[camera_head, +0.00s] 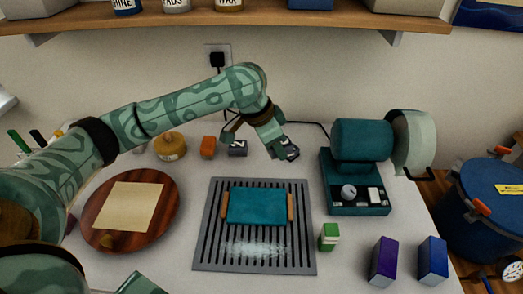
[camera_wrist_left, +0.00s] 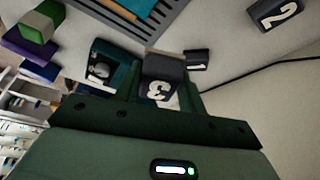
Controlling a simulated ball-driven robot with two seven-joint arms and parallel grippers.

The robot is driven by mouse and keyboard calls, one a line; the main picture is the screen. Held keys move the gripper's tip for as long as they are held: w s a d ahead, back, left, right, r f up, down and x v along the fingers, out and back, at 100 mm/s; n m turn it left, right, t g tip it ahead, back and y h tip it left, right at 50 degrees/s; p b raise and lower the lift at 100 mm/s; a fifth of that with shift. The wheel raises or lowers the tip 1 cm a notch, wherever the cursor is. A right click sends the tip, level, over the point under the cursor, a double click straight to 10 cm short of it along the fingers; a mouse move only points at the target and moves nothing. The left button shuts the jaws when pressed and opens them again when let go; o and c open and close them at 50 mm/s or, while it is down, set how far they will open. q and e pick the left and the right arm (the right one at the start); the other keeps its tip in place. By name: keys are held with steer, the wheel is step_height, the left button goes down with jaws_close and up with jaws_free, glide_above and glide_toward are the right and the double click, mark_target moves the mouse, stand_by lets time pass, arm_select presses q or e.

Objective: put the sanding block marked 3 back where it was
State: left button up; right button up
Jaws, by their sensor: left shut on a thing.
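The sanding block marked 3 (camera_wrist_left: 158,78) is a dark grey block with a white numeral. It sits between the fingers of my left gripper (camera_wrist_left: 160,88), which is shut on it. In the head view my left gripper (camera_head: 286,149) reaches in from the left, behind the grate, and largely hides the block. A dark block marked 2 (camera_wrist_left: 275,12) lies apart on the table; a dark block (camera_head: 237,148) shows left of the gripper in the head view. Another small dark block, apparently marked 1 (camera_wrist_left: 197,60), is close beside block 3. I cannot tell whether block 3 touches the table.
A slotted grate (camera_head: 204,220) with a teal tray (camera_head: 257,206) is in front. A teal machine (camera_head: 362,140) stands right, a round wooden board (camera_head: 100,230) left. Green-white (camera_head: 329,237), purple (camera_head: 383,262) and blue (camera_head: 432,260) blocks stand front right. A dark cord runs behind.

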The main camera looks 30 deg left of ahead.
arm_select(q)
steer(key=w+a+f+b, duration=0.4)
steer(key=w+a, duration=0.1)
steer(key=b, duration=0.3)
glide_above(265, 153)
steer(key=s, duration=0.2)
step_height(265, 153, down, 4)
steer(key=shift+f, duration=0.25)
steer(key=shift+w+a+f, duration=0.1)
steer(key=shift+w+a, duration=0.1)
steer(key=shift+f, duration=0.15)
steer(key=f+b, duration=0.3)
steer(key=f, duration=0.1)
steer(key=shift+w+a, duration=0.3)
steer(key=shift+s+r, duration=0.1)
steer(key=shift+r, duration=0.1)
arm_select(e)
steer(key=s+f, duration=0.3)
steer(key=f, duration=0.6)
steer(key=shift+a+f+g, duration=0.15)
steer(key=shift+f+g, duration=0.25)
arm_select(q)
steer(key=o, duration=0.9)
steer(key=shift+f, duration=0.15)
steer(key=shift+o, duration=0.2)
